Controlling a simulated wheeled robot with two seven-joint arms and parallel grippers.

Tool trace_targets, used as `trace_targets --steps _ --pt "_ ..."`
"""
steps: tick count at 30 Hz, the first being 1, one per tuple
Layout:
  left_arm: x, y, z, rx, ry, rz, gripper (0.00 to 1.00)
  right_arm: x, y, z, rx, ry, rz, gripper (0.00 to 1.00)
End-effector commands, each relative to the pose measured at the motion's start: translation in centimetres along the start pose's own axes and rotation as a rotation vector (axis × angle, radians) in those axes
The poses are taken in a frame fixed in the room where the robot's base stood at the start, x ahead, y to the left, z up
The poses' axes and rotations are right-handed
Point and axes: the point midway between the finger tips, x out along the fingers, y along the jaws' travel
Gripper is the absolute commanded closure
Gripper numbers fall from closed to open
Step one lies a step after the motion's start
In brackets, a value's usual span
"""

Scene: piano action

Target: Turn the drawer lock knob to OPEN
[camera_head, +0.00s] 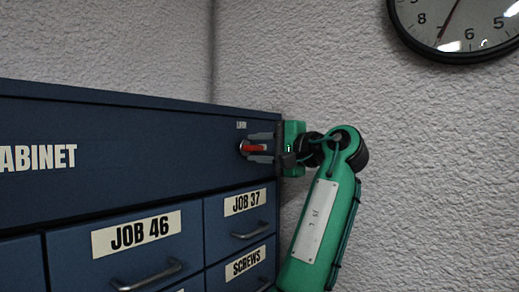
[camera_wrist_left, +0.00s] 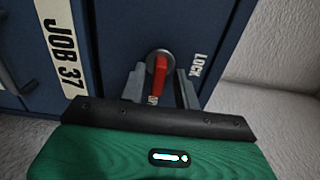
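The drawer lock knob has a red handle on a round silver base; the handle (camera_head: 254,148) lies roughly level, pointing right. In the left wrist view the red handle (camera_wrist_left: 160,74) points down toward my gripper. A LOCK label (camera_wrist_left: 198,66) is to the knob's right there, and above it in the head view. Another small label by the handle tip is mostly hidden and unreadable. My left gripper (camera_head: 262,148) has its grey fingers apart, one on each side of the handle; in the left wrist view (camera_wrist_left: 160,92) gaps show beside it. My right gripper is not in view.
The blue cabinet (camera_head: 120,140) has drawers marked JOB 46 (camera_head: 137,234), JOB 37 (camera_head: 244,203) and SCREWS (camera_head: 246,263), with protruding handles. A textured wall (camera_head: 430,150) stands behind, with a clock (camera_head: 462,25) at upper right.

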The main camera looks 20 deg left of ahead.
Motion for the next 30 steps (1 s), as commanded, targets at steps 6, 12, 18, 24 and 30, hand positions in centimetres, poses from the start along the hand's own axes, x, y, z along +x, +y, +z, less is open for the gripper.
trace_targets --steps 6,12,18,24,30 --pt "0.0 0.1 0.0 0.0 -0.001 0.002 0.65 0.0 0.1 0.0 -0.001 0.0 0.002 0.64" --pt "-0.9 0.3 0.0 0.0 0.0 0.002 0.65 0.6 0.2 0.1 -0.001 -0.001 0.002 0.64" --pt "-4.7 0.6 -0.1 0.0 0.003 0.001 0.65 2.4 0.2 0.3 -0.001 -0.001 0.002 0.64" --pt "-9.3 0.3 0.0 -0.002 -0.002 -0.003 0.65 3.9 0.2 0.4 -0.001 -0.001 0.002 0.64" --pt "-12.5 0.1 -0.1 -0.002 -0.001 -0.001 0.65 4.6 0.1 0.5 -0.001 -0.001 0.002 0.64"
